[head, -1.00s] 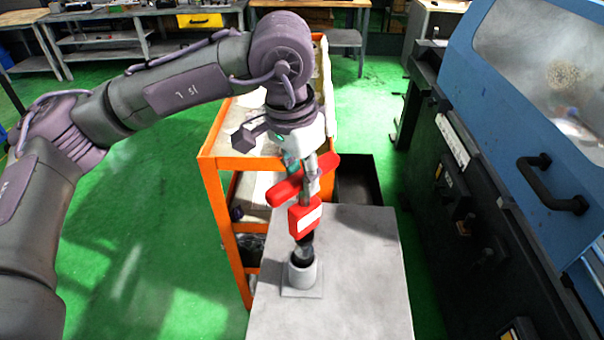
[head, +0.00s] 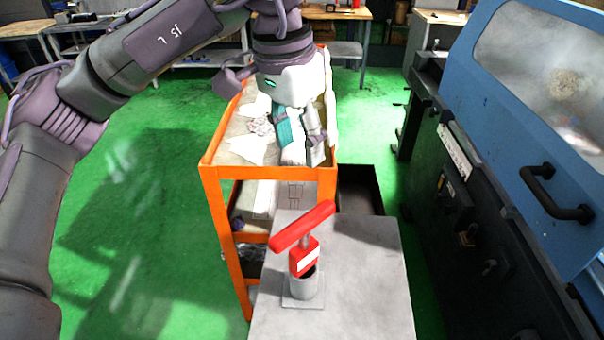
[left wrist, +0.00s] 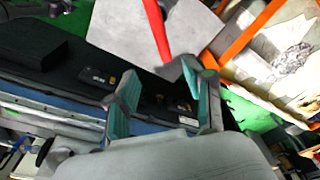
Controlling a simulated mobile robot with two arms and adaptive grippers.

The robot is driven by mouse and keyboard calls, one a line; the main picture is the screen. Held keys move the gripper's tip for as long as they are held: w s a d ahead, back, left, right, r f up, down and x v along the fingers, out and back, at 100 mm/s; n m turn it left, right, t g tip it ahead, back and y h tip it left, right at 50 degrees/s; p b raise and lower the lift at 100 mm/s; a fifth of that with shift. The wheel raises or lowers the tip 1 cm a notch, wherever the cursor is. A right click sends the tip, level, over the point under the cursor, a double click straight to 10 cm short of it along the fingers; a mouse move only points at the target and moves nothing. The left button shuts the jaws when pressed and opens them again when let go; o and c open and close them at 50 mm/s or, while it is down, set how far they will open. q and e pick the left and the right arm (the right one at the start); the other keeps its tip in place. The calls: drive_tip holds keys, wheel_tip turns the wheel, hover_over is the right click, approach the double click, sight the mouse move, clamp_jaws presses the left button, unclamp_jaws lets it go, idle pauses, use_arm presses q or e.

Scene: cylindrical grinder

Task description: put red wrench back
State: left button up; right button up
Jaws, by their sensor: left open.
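The red wrench (head: 303,227) has a T-shaped red handle and a red block with a white label. It stands in the grey cylindrical holder (head: 304,287) on the grey table top, with its lower end hidden inside. My left gripper (head: 296,160) is above and behind the wrench, apart from it, over the orange cart's near end. In the left wrist view my left gripper (left wrist: 160,100) is open with nothing between its fingers. The wrench's red handle (left wrist: 157,28) shows beyond the fingertips there. My right gripper is not in view.
The grey table (head: 360,270) is bare around the holder. An orange cart (head: 208,165) with papers stands behind it. A dark open bin (head: 360,190) sits beside the cart. The blue and black grinder (head: 500,150) is at the right. Green floor is free at the left.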

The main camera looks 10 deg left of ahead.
use_arm(q)
drive_tip(key=shift+s+a+r+b, duration=0.1)
drive_tip(key=shift+s+r+b, duration=0.05)
drive_tip(key=shift+r, duration=1)
drive_tip(key=shift+s+a+r+b, duration=0.1)
drive_tip(key=shift+r+b, duration=0.05)
drive_tip(key=shift+r, duration=0.95)
